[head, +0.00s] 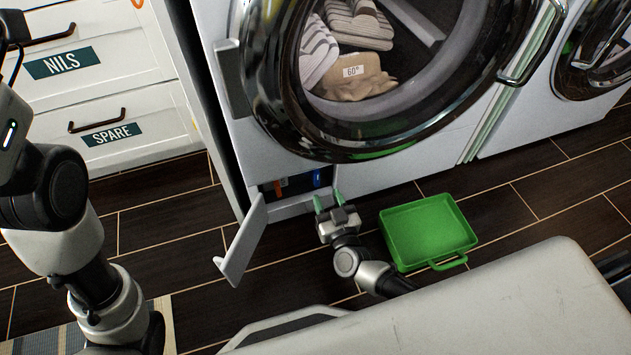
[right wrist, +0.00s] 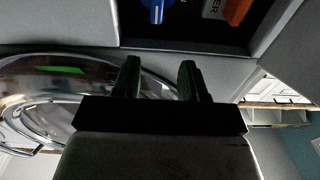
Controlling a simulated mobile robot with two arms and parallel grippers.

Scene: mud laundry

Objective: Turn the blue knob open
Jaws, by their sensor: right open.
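The blue knob (head: 317,178) sits at the right end of a small open compartment low on the front of the washing machine. It also shows at the top of the right wrist view (right wrist: 157,10). My right gripper (head: 328,199) is open and empty, just in front of and below the compartment. Its green fingertips point up toward the knob in the head view and are apart from it. In the right wrist view the two fingers (right wrist: 160,78) stand apart with nothing between them. My left arm comes in at the left; its gripper is not shown.
An orange knob (right wrist: 238,12) sits beside the blue one. The compartment's white flap (head: 243,240) hangs open to the left. A green tray (head: 386,228) lies on the floor right of my right gripper. The washer's round door (head: 350,155) is above. Drawers (head: 140,120) stand at left.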

